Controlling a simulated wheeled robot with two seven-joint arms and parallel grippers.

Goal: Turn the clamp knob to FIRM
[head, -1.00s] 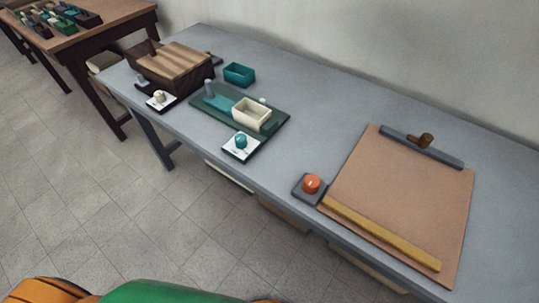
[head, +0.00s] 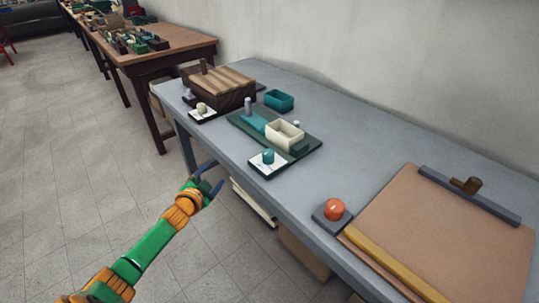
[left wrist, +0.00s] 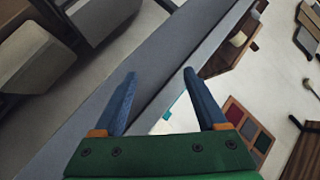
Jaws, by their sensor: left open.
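Three round knobs stand along the front of the grey table; I cannot read which is the clamp knob. A cream knob (head: 202,108) is on a white plate by a slatted wooden box. A teal knob (head: 268,156) is on a white marked plate (head: 261,168) by a green board. An orange knob (head: 334,208) is on a dark grey base beside a tan board. The plate markings are too small to read. My left gripper (head: 214,175) is open and empty, in front of the table edge, left of the teal knob. Its two blue fingers (left wrist: 160,76) show apart in the left wrist view.
The grey table (head: 365,150) runs along a wall. The green board (head: 303,146) carries a cream tray (head: 285,134) and a grey post. A teal box (head: 279,100) and the wooden box (head: 222,89) stand behind. A brown table (head: 165,52) is at back left. Floor at left is clear.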

